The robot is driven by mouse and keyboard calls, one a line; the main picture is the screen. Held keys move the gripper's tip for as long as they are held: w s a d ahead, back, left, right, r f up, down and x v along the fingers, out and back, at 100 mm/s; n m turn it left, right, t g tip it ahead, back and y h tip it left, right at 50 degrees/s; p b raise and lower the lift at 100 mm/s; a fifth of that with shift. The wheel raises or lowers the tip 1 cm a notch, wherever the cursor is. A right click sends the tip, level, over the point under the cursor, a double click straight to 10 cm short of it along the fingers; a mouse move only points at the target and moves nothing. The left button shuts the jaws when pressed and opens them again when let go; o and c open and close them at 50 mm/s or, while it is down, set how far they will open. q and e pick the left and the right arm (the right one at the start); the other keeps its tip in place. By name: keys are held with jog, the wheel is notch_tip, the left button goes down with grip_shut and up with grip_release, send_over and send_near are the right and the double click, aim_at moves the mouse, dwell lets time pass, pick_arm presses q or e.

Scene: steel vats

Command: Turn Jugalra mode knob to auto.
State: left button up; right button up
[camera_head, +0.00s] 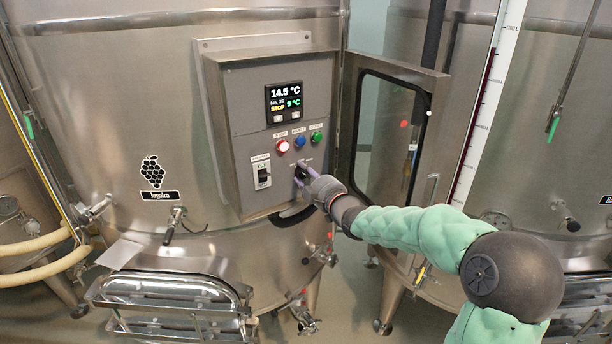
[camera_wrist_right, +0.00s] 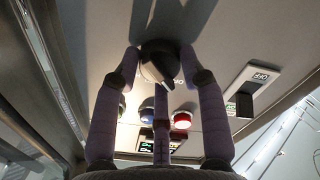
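The steel vat with a grape logo and a name label (camera_head: 160,195) bears a grey control box (camera_head: 240,110). In the right wrist view the black mode knob (camera_wrist_right: 160,64) is on the panel, its handle slanting. My right gripper (camera_wrist_right: 160,58) has its fingers spread on either side of the knob, with a third finger below it in the picture. The fingers look close to the knob; whether they touch it is unclear. In the head view the right gripper (camera_head: 300,174) is at the lower right of the panel and mostly hides the knob. My left gripper is not in view.
A display (camera_head: 284,102) reads 14.5 °C and STOP. Red (camera_head: 282,146), blue (camera_head: 300,141) and green (camera_head: 317,137) buttons sit above the knob. A breaker switch (camera_head: 262,174) is to its left. The box's glazed door (camera_head: 392,130) stands open on the right, near my arm.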

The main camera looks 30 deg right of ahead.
jog(key=shift+c, duration=0.4)
jog(key=shift+m+b, duration=1.1)
jog(key=shift+m, duration=0.5)
jog(key=shift+m+b, duration=0.3)
jog(key=shift+m, duration=0.9)
jog(key=shift+d+r+m, duration=0.1)
jog(key=shift+r+m, duration=0.15)
jog(key=shift+m, duration=1.25)
jog(key=shift+r, duration=0.1)
jog(key=o, duration=1.1)
